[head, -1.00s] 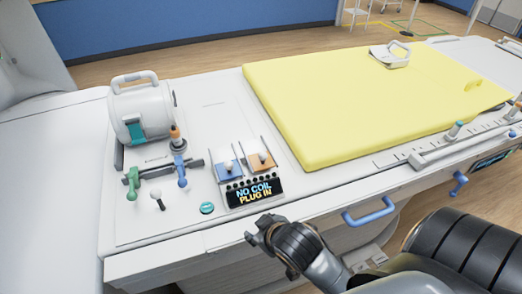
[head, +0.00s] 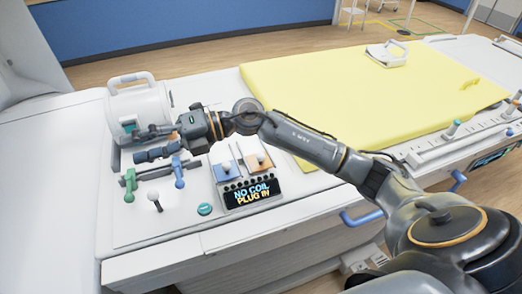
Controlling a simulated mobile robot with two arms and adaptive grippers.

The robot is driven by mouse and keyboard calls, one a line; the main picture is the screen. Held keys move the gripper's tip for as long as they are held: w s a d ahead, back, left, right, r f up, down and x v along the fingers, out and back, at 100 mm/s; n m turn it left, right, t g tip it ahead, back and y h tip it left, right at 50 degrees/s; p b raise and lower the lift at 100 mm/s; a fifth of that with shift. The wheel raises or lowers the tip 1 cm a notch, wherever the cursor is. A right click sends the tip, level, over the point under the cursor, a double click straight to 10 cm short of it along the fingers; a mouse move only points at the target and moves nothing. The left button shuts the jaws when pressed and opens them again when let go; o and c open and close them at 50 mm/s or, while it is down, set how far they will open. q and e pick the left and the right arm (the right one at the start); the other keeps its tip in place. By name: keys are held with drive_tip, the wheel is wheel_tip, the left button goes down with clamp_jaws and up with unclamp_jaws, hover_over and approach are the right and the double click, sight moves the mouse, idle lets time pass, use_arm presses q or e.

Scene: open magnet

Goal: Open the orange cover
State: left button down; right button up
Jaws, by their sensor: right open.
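The orange cover (head: 253,163) is a small square panel with a pale knob, set in the white console right of a blue cover (head: 224,173). It lies flat and looks shut. My right arm reaches in from the right and passes just behind both covers in the picture. My right gripper (head: 148,143) is open and points left, in front of the white cylinder, well left of the orange cover. I cannot tell whether it touches anything there. The gripper hides most of the orange-tipped lever. My left gripper is not in view.
A white cylinder with a handle (head: 138,101) stands at the console's back left. Green (head: 130,181) and blue (head: 179,172) levers and a white-knobbed stick (head: 155,199) are below the gripper. A lit display (head: 252,194) sits before the covers. A yellow mat (head: 380,95) lies behind.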

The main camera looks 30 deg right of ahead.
drive_tip(key=w+d+f+n+g+h, duration=0.1)
drive_tip(key=d+f+n+g+h, duration=0.1)
drive_tip(key=d+f+h, duration=0.4)
drive_tip(key=m+g+h, duration=0.2)
drive_tip(key=h, duration=0.6)
approach(261, 153)
drive_tip(key=p+x, duration=0.3)
drive_tip(key=x, duration=0.5)
drive_tip(key=shift+w, duration=0.15)
drive_tip(key=shift+f, duration=0.7)
clamp_jaws()
